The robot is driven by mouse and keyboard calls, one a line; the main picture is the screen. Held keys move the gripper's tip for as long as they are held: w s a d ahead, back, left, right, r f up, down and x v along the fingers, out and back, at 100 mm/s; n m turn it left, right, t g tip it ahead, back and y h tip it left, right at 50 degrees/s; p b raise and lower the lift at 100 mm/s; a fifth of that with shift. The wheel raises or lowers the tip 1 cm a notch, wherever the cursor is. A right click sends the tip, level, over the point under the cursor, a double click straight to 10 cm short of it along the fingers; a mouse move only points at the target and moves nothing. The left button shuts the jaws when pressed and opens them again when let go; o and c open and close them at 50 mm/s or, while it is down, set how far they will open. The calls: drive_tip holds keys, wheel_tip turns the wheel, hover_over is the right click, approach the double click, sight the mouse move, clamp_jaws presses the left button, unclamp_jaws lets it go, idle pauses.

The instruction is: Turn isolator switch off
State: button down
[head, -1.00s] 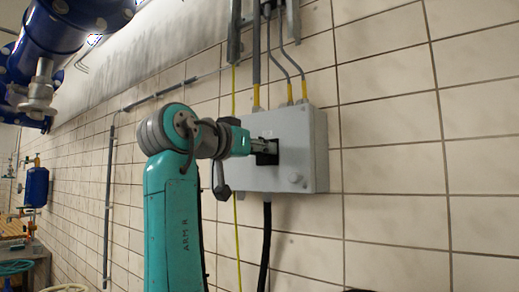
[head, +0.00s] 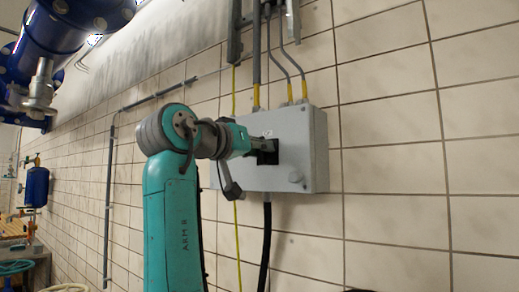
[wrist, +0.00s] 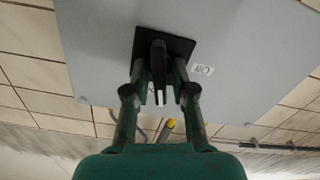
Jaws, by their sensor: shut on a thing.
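The isolator switch is a black handle (wrist: 158,62) on a black square plate (wrist: 181,45), on the front of a grey wall box (head: 296,146). In the wrist view the handle stands between the two fingers of my gripper (wrist: 159,80), which is shut on it. In the head view my gripper (head: 262,146) reaches the plate from the left and hides most of the handle. Another label is partly hidden behind the fingers.
Grey conduits with yellow ends (head: 304,90) enter the box's top. A black cable (head: 266,243) leaves below, and a yellow-green wire (head: 236,250) runs down the tiled wall. Blue pipework (head: 62,38) is at upper left. The wall right of the box is clear.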

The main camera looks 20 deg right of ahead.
drive_tip(key=n, duration=0.7)
drive_tip(key=shift+w+a+f, duration=0.1)
drive_tip(key=shift+w, duration=0.05)
drive_tip(key=n, duration=0.7)
drive_tip(key=shift+f, duration=0.2)
idle(0.3)
drive_tip(key=c, duration=1.2)
unclamp_jaws()
drive_tip(key=shift+w+a, duration=0.1)
drive_tip(key=v, duration=1.2)
